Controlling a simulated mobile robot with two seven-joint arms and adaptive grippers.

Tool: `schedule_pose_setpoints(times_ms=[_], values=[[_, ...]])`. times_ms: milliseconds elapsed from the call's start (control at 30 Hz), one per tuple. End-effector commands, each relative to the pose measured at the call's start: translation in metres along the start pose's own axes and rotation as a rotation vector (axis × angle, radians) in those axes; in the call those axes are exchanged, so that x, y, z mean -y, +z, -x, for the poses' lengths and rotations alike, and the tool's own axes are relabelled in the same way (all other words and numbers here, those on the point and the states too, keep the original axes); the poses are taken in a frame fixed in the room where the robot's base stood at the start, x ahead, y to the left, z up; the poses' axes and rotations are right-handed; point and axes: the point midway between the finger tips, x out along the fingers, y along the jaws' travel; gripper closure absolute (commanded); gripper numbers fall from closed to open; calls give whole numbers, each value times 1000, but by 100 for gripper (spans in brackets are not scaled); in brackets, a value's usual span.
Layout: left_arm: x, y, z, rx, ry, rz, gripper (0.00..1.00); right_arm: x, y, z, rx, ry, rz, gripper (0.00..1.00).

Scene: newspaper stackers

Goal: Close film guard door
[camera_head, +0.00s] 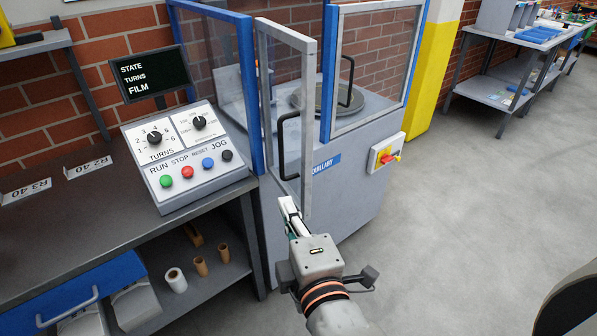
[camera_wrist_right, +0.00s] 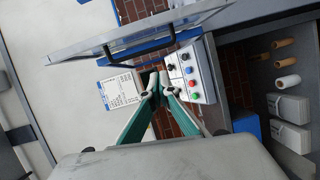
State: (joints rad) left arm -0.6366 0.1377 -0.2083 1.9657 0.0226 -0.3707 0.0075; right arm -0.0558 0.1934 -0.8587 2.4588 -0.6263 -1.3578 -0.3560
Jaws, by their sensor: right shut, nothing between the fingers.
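The film guard has two grey-framed clear door panels with black handles. The left door (camera_head: 308,110) stands swung out from the blue-framed guard (camera_head: 247,60), its black handle (camera_head: 282,145) facing left. The right door panel (camera_head: 334,70) is at the right side of the guard, around the round turntable. My right gripper (camera_head: 290,208) is shut and empty, its fingertips close to the lower edge of the left door; I cannot tell whether they touch. In the wrist view, the shut fingertips (camera_wrist_right: 154,86) are below a door frame (camera_wrist_right: 175,24) with a black handle (camera_wrist_right: 125,57). My left gripper is out of view.
A control box (camera_head: 187,155) with knobs and coloured buttons stands on the dark bench (camera_head: 95,225) at left. A yellow-and-white pillar (camera_head: 433,70) stands behind.

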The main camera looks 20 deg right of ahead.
Motion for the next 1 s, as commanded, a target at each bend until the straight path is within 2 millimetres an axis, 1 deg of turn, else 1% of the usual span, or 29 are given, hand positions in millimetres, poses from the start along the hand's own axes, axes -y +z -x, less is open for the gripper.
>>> schedule_pose_setpoints(times_ms=[33,100,200,267,433,500,800,900,1000], values=[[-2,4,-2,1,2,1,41,-10,3,4,16,32,28,100],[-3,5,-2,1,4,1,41,-23,6,9,37,60,56,100],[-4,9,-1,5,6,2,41,-31,10,10,53,78,72,100],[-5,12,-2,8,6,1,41,-31,10,6,54,78,73,100],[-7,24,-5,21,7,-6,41,-31,12,-16,55,77,72,100],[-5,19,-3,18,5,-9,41,-35,12,-30,55,79,75,100],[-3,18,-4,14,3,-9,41,-39,15,-89,54,78,74,100],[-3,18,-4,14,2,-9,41,-39,30,-91,53,75,74,100],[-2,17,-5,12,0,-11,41,-40,41,-93,53,74,74,100]])
